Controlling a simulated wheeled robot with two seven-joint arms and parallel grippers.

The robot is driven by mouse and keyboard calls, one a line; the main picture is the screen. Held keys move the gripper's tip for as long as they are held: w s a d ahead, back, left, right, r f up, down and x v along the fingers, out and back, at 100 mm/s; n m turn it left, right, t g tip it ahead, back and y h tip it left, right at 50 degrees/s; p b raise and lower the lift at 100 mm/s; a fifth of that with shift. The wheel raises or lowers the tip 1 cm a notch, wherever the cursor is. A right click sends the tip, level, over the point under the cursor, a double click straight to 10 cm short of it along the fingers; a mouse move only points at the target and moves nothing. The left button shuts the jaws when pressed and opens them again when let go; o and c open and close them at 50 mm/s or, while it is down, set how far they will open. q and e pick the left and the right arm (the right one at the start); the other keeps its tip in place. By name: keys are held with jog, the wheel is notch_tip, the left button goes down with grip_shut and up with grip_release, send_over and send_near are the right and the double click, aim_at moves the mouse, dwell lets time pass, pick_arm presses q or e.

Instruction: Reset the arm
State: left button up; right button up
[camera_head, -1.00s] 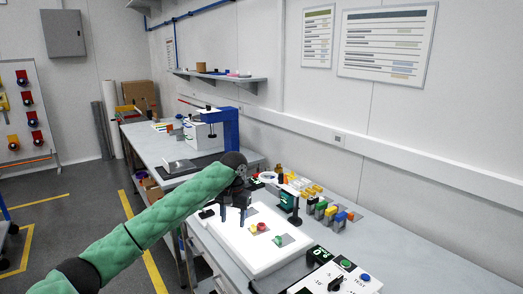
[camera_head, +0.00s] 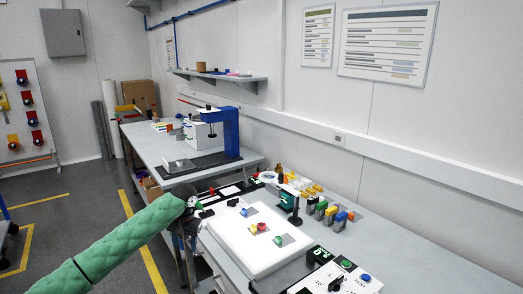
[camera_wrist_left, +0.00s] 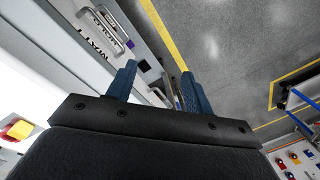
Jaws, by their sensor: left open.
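My left arm, in a green padded sleeve, comes in from the lower left in the head view. My left gripper (camera_head: 189,228) hangs at the left edge of the near workbench, beside the lit white panel and not over it. In the left wrist view its two blue fingers (camera_wrist_left: 158,85) are spread apart with nothing between them. The floor and the bench side show beyond them. My right gripper is not in view.
The white light panel (camera_head: 250,258) carries a small blue part (camera_head: 246,212), a red and yellow part (camera_head: 259,227) and a green part (camera_head: 279,240). A control box (camera_head: 345,272) stands in front, and several coloured blocks (camera_head: 322,209) behind. The aisle floor (camera_head: 95,215) at left is clear.

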pick_arm(q)
jog(key=s+a+f, duration=0.3)
jog(key=s+f, duration=0.4)
jog(key=f, duration=0.4)
jog(key=s+a+f+t, duration=0.1)
jog(key=s+a+f, duration=0.2)
jog(key=s+f, duration=0.65)
jog(key=s+a+f, duration=0.3)
jog(key=s+f, duration=0.1)
jog(key=f, duration=1)
jog(key=s+a+f+m+y, duration=0.1)
jog(key=s+a+f, duration=0.4)
jog(key=s, duration=0.6)
jog(key=s+a+f+m+y, duration=0.1)
jog(key=s+a+f, duration=0.4)
jog(key=s, duration=0.7)
jog(key=s+a+f+m+y, duration=0.1)
jog(key=s+a+f, duration=0.4)
jog(key=s, duration=0.6)
jog(key=s+d+f+n+h, duration=0.1)
jog(key=d+f+h, duration=0.1)
jog(key=d, duration=1.4)
jog(key=s+d+f+n+h, duration=0.1)
jog(key=d+f+h, duration=0.1)
jog(key=d, duration=1.5)
jog(key=shift+d+n+h, duration=0.2)
jog(key=shift+n+h, duration=0.2)
